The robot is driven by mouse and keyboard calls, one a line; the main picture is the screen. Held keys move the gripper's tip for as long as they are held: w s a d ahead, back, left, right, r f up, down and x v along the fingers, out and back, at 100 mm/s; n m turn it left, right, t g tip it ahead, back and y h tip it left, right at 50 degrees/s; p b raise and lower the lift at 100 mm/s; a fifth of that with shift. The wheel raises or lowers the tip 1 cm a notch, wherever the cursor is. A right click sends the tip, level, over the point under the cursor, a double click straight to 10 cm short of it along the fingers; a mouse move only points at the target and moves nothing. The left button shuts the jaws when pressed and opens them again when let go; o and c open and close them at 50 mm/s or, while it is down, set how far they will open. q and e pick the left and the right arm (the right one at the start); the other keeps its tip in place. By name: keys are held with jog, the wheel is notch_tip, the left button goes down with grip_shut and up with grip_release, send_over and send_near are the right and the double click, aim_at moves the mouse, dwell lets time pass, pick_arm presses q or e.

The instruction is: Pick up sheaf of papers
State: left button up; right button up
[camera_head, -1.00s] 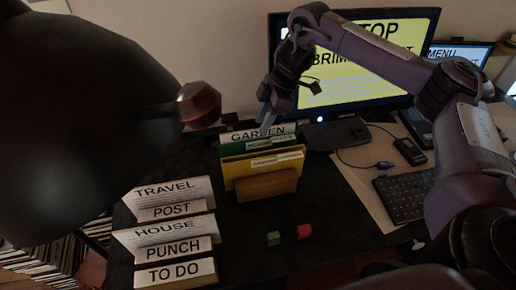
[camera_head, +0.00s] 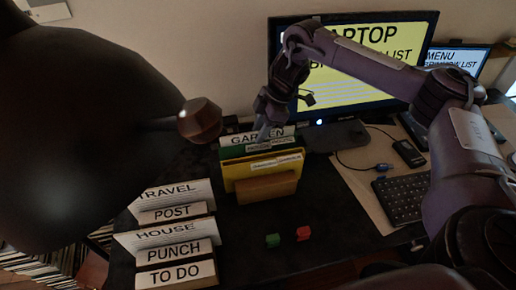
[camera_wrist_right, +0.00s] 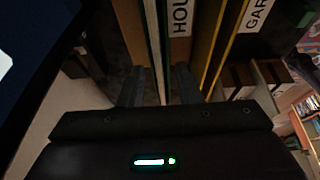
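A white sheaf of papers labelled GARDEN (camera_head: 246,137) stands upright at the back of a small row of files on the dark desk. A green folder (camera_head: 232,152) and a yellow folder (camera_head: 240,174) stand in front of it. My right gripper (camera_head: 264,133) is at the top of this row from behind. In the right wrist view the two fingers (camera_wrist_right: 160,88) are apart, with thin white and green upright edges (camera_wrist_right: 156,45) between them. Whether they touch is unclear. Other white sheets labelled TRAVEL (camera_head: 172,193) and HOUSE (camera_head: 165,234) stand front left. My left gripper is not in view.
A brown block (camera_head: 268,187) fronts the row. A green cube (camera_head: 272,240) and a red cube (camera_head: 303,233) lie before it. A large dark rounded object (camera_head: 80,130) blocks the left.

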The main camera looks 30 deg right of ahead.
grip_shut()
dwell(0.6)
